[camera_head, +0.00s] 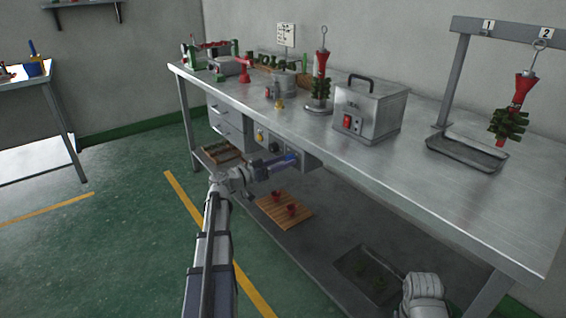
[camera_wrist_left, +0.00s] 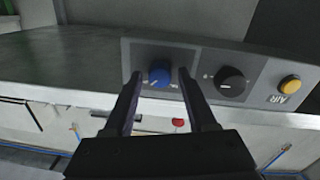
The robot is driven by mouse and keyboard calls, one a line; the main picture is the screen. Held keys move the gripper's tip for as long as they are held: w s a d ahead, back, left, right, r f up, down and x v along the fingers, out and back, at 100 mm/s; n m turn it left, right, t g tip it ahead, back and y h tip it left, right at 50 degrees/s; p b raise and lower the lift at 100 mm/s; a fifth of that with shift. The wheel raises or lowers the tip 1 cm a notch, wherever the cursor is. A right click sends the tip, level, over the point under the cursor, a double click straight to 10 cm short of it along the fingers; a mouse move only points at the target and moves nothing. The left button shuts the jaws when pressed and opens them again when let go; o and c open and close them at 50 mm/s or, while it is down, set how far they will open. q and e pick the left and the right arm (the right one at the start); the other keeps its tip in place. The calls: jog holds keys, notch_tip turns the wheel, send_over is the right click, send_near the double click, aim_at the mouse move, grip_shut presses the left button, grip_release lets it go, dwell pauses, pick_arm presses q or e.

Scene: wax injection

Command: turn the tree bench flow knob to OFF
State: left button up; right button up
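A grey control panel (camera_wrist_left: 262,78) under the bench edge carries a blue knob (camera_wrist_left: 160,77), a black knob (camera_wrist_left: 231,80) and a yellow button (camera_wrist_left: 290,84) marked AIR. The lettering by the knobs is too small to read, so I cannot tell which is the flow knob or its setting. My left gripper (camera_wrist_left: 160,72) is open, its fingers on either side of the blue knob; I cannot tell whether they touch it. In the head view my left gripper (camera_head: 289,160) is at the panel and hides the blue knob. Only a link of my right arm shows, at lower right.
The steel bench (camera_head: 440,175) carries a metal box with a red switch (camera_head: 368,110), a wax tree on a stand (camera_head: 320,85) and a tray (camera_head: 465,152) under a hanging tree (camera_head: 511,115). Drawers (camera_head: 228,125) are left of the panel. A slatted board (camera_head: 284,211) lies on the lower shelf.

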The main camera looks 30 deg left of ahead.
pick_arm(q)
grip_shut()
dwell(0.5)
jog(key=shift+n+t+y+b, duration=0.35)
jog(key=shift+n+b, duration=0.2)
jog(key=shift+n, duration=8.65)
jog(key=shift+o, duration=1.1)
grip_release()
